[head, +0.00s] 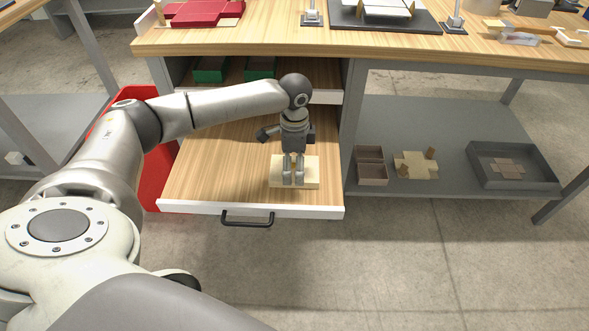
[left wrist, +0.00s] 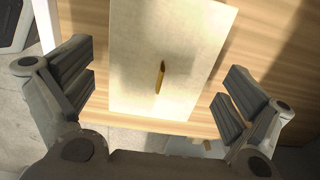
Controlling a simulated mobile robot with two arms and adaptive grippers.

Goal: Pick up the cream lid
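The cream lid (head: 311,172) lies flat in the open wooden drawer (head: 225,160), near its front right corner. In the left wrist view the lid (left wrist: 135,55) is a pale rectangular panel with a small yellow-brown mark or tab near its middle. My left gripper (head: 293,183) points down over the lid and hides part of it in the head view. In the left wrist view its two fingers (left wrist: 160,98) are wide apart, one on each side of the lid, with nothing held. Whether the fingertips touch the lid or drawer cannot be told. My right gripper is not in view.
Two green boxes (head: 210,72) sit in the drawer space above. The drawer front has a black handle (head: 247,218). A red bin (head: 152,150) stands at the left. The right lower shelf (head: 430,105) holds small trays and a cream piece. The worktop (head: 270,38) overhangs the drawer's back.

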